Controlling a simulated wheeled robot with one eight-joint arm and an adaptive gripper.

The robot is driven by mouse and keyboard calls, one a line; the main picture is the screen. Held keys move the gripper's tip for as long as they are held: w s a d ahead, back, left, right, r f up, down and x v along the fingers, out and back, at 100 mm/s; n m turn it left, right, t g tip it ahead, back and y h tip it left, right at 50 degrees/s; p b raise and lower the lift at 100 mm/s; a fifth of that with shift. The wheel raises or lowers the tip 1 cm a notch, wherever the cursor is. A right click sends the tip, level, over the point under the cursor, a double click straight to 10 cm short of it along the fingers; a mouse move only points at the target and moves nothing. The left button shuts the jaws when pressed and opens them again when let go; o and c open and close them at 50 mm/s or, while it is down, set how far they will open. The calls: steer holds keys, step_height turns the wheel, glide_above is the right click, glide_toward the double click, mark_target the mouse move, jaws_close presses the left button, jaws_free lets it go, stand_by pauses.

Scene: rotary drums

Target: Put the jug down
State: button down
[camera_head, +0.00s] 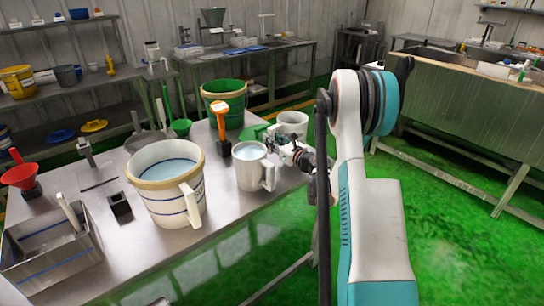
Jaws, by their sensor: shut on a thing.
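A light grey jug (250,171) with pale liquid in it stands upright at the right part of the metal table (132,250). Its handle is on the right side. My gripper (273,150) is at the upper right of this jug, by its rim and handle, and is shut on it. The fingertips are small and partly hidden, so the exact grip is hard to see. I cannot tell whether the jug's base touches the table or hangs just above it. A larger cream jug (167,184) with blue lines and pale liquid stands to its left.
An orange-handled tool (221,122), a green bucket (225,105) and a white container (292,123) stand behind the grey jug. A metal bin (55,262) is at the front left and a red funnel (18,175) at the left. Bare tabletop lies in front of the grey jug.

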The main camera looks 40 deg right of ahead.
mark_target(273, 153)
steer(key=shift+f+b, duration=0.95)
steer(key=shift+f, duration=1.7)
steer(key=shift+r, duration=0.1)
steer(key=c, duration=1.5)
jaws_free()
steer(key=shift+s, duration=0.25)
steer(key=s, duration=0.3)
steer(key=s+p, duration=0.1)
steer(key=s, duration=0.5)
steer(key=shift+s+d+p, duration=0.3)
steer(key=shift+d+p, duration=0.05)
steer(key=shift+d, duration=0.05)
steer(key=shift+s+b, duration=0.65)
steer(key=shift+b, duration=0.05)
steer(key=shift+s, duration=0.3)
